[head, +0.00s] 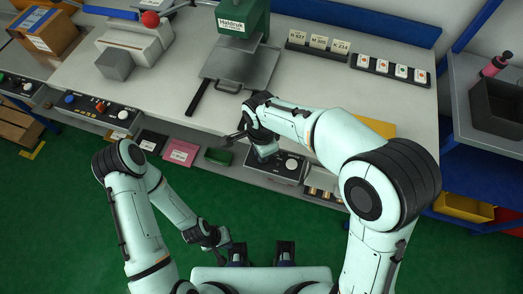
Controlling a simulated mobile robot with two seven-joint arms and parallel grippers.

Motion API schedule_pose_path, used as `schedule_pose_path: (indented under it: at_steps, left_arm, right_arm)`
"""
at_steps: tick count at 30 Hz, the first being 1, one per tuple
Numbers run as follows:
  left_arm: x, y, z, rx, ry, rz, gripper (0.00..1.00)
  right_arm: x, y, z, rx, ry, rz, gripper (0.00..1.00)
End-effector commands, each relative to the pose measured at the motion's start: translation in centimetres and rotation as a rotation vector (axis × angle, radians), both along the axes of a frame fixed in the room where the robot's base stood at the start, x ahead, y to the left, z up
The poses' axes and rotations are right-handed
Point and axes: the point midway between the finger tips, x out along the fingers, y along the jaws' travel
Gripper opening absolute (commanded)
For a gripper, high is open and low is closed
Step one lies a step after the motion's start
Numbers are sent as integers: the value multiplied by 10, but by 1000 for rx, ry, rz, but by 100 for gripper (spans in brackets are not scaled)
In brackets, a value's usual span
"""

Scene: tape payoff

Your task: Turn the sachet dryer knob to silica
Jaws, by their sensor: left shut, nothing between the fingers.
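A control panel (274,168) on the front of the bench carries a pale round knob (292,164). Its markings are too small to read, so I cannot tell where the knob points or whether this is the sachet dryer. My right arm reaches over the bench from the right, and its wrist hides part of this panel. My left gripper (222,248) is shut and empty, low over the floor in front of the bench, well away from the panel.
Another panel (103,112) with several knobs is at the left bench front. Pink (181,152) and green (218,156) bins lie between the panels. A green press (242,25) and a row of cards (390,68) stand on the bench. The green floor (75,215) at left is clear.

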Motion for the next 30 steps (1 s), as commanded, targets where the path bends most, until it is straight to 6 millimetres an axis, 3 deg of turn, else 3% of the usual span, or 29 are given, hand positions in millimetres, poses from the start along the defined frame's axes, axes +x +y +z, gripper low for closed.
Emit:
schedule_pose_path:
  at_steps: [17, 18, 19, 30]
  left_arm:
    - [0, 0, 0, 0, 0, 0, 0]
    - [0, 0, 0, 0, 0, 0, 0]
    - [0, 0, 0, 0, 0, 0, 0]
    - [0, 0, 1, 0, 0, 0, 0]
  right_arm:
    - [2, 0, 2, 3, -6, -31, 0]
    - [2, 0, 2, 3, -5, -31, 25]
    - [2, 0, 2, 3, -5, -31, 34]
    - [1, 0, 4, 1, -3, -28, 37]
